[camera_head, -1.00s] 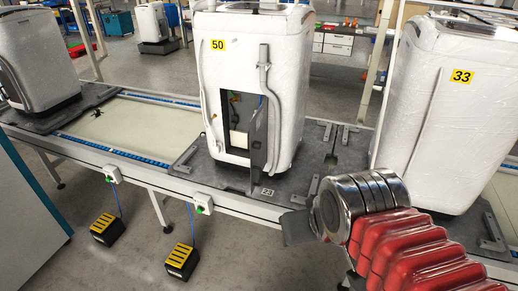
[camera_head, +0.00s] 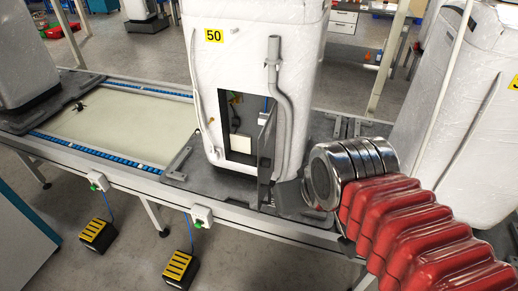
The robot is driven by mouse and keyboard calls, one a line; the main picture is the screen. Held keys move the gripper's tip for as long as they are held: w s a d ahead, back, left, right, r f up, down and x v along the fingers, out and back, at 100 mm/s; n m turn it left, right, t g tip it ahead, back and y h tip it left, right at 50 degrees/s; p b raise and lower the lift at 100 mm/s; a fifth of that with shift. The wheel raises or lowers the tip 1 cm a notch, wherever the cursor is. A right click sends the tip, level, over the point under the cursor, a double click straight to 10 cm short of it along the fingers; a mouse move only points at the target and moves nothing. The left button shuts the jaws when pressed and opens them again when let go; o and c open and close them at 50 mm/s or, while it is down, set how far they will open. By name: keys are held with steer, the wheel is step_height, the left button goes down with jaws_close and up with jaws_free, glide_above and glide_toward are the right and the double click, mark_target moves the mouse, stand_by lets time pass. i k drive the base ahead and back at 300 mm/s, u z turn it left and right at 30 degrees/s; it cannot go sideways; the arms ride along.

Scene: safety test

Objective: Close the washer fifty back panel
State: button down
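The washer labelled 50 (camera_head: 258,60) stands upright on a dark pallet on the conveyor, its back towards me. Its back panel (camera_head: 266,145) is a narrow dark plate standing swung out at the right edge of the opening (camera_head: 236,118). Some inner parts show through the opening. My gripper (camera_head: 285,196) is at the end of my red and chrome arm, low and right of the opening.
Another white washer (camera_head: 450,110) stands close on the right, behind my arm. A third (camera_head: 35,50) stands far left. The conveyor's front rail (camera_head: 130,170) lies below, with small switch boxes (camera_head: 201,216) and yellow-black pedals (camera_head: 180,267). The conveyor left of washer 50 is mostly clear.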

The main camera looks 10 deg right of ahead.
mark_target(267, 140)
steer(key=i, duration=0.25)
steer(key=k, duration=0.5)
steer(key=u, duration=0.75)
steer(key=i, duration=0.55)
steer(key=z, duration=0.05)
